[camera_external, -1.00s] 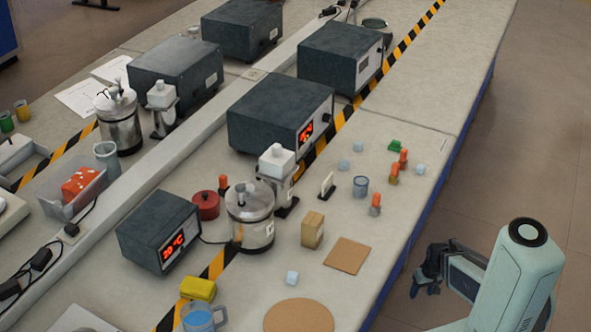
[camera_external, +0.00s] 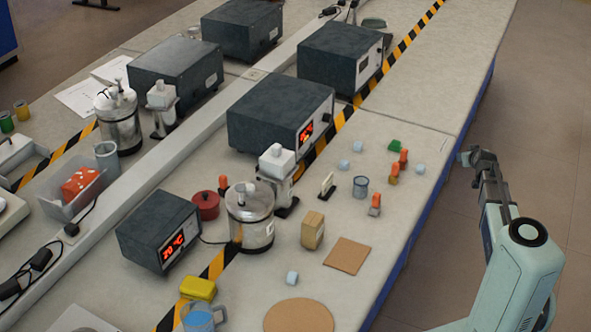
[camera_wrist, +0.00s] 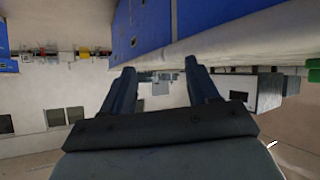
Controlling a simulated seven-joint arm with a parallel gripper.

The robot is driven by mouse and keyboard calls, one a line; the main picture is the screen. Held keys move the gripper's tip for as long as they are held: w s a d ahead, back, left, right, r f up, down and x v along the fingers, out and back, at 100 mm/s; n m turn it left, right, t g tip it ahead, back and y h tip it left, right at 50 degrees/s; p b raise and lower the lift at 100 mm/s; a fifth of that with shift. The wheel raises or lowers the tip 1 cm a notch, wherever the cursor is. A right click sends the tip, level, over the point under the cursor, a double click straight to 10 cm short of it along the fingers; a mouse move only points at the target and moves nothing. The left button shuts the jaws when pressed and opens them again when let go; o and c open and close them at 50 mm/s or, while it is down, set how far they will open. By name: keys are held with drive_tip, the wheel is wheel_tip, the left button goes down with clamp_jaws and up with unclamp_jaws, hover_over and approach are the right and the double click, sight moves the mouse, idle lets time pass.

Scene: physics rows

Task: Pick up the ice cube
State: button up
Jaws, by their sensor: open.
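Several small pale-blue cubes that look like ice cubes stand on the table. One ice cube (camera_external: 420,169) is near the table's right edge. Two more, a far one (camera_external: 358,146) and one a little nearer (camera_external: 343,165), lie left of the green block. Another ice cube (camera_external: 292,278) is at the front, near the round cork mat. My gripper (camera_external: 465,157) is beside the table's right edge, right of the nearest cube and apart from it. In the wrist view my gripper (camera_wrist: 163,75) shows two spread fingers with nothing held between them. I cannot make out an ice cube there.
Orange-topped small bottles (camera_external: 393,175), a green block (camera_external: 394,145) and a blue-grey cup (camera_external: 360,187) stand near the cubes. A glass vessel (camera_external: 250,215), a wooden block (camera_external: 312,230) and dark instrument boxes (camera_external: 280,117) are farther left. The table's far right is clear.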

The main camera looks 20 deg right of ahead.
wheel_tip(320, 180, up, 8)
drive_tip(key=w+f+t, duration=0.1)
drive_tip(key=w, duration=0.2)
drive_tip(key=w+a+r+n+y, duration=0.1)
drive_tip(key=w+a+r+n, duration=0.1)
drive_tip(key=a+r, duration=0.35)
drive_tip(key=s+a+f+n+g+y, duration=0.1)
drive_tip(key=s+a+n+g+y, duration=0.15)
drive_tip(key=a, duration=1.55)
drive_tip(key=s+a+f+n+g+y, duration=0.1)
drive_tip(key=a+n+g+y, duration=0.15)
drive_tip(key=a, duration=1.55)
wheel_tip(320, 180, up, 3)
drive_tip(key=n+g+h, duration=0.2)
drive_tip(key=n+g, duration=0.4)
drive_tip(key=g, duration=0.1)
hover_over(291, 275)
drive_tip(key=shift+w+f, duration=0.15)
drive_tip(key=shift+f, duration=1.85)
drive_tip(key=shift+w+f, duration=0.1)
drive_tip(key=shift+f, duration=1.85)
drive_tip(key=shift+s+f, duration=0.2)
drive_tip(key=shift+f, duration=2.35)
